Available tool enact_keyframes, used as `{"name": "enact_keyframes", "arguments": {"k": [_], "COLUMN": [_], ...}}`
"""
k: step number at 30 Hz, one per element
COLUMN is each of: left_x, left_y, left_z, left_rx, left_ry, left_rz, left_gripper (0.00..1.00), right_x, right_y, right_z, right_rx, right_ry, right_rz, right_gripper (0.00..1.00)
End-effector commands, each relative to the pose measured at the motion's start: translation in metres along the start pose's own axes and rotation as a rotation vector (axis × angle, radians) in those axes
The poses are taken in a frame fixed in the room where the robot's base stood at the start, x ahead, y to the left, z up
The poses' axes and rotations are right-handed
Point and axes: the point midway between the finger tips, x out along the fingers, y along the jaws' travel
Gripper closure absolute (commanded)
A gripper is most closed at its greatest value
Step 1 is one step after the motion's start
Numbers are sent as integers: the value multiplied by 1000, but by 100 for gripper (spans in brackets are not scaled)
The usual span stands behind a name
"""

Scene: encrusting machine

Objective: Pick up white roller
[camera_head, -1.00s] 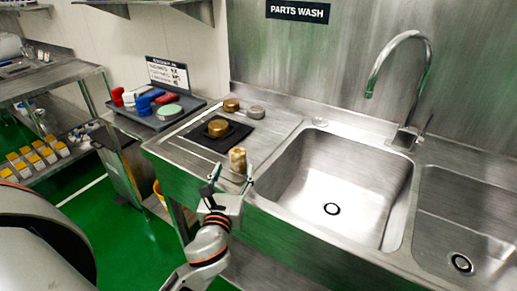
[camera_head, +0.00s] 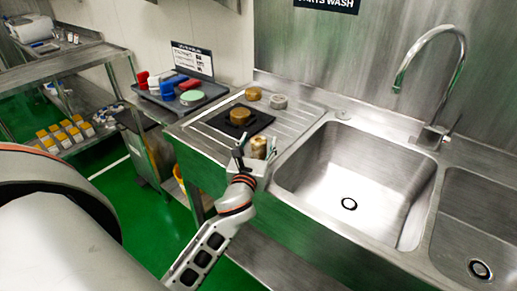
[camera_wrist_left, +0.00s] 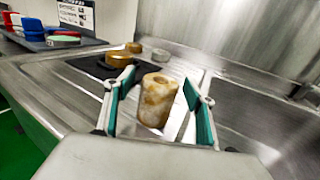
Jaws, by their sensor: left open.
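The white roller (camera_head: 259,146) is an off-white cylinder with brown stains. It stands upright near the front edge of the steel drainboard, left of the sink. My left gripper (camera_head: 255,150) is open at the roller. In the left wrist view the roller (camera_wrist_left: 156,100) stands between the two green-padded fingers (camera_wrist_left: 160,86), with gaps on both sides. My right gripper is not in view.
Behind the roller are a black mat (camera_head: 220,123) with a brass piece (camera_head: 240,116), another brass piece (camera_head: 253,94) and a grey round piece (camera_head: 278,102). A dark tray (camera_head: 205,99) holds coloured parts. The sink basin (camera_head: 350,180) lies right.

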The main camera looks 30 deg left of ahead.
Motion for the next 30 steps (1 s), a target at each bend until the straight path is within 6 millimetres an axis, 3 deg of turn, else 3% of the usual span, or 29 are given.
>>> {"name": "enact_keyframes", "arguments": {"k": [2,6,7,20,26,30], "left_x": [0,0,0,0,0,0], "left_y": [0,0,0,0,0,0], "left_z": [0,0,0,7,33,67], "left_rx": [0,0,0,-1,1,0], "left_ry": [0,0,0,-3,-5,-8], "left_rz": [0,0,0,0,-1,-1], "left_gripper": [50,87,91,91,91,91], "right_x": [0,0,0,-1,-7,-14], "right_y": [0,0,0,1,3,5], "right_z": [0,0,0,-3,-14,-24], "right_rx": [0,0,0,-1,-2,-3], "right_ry": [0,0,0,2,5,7], "right_rz": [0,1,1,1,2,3], "right_gripper": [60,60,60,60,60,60]}}
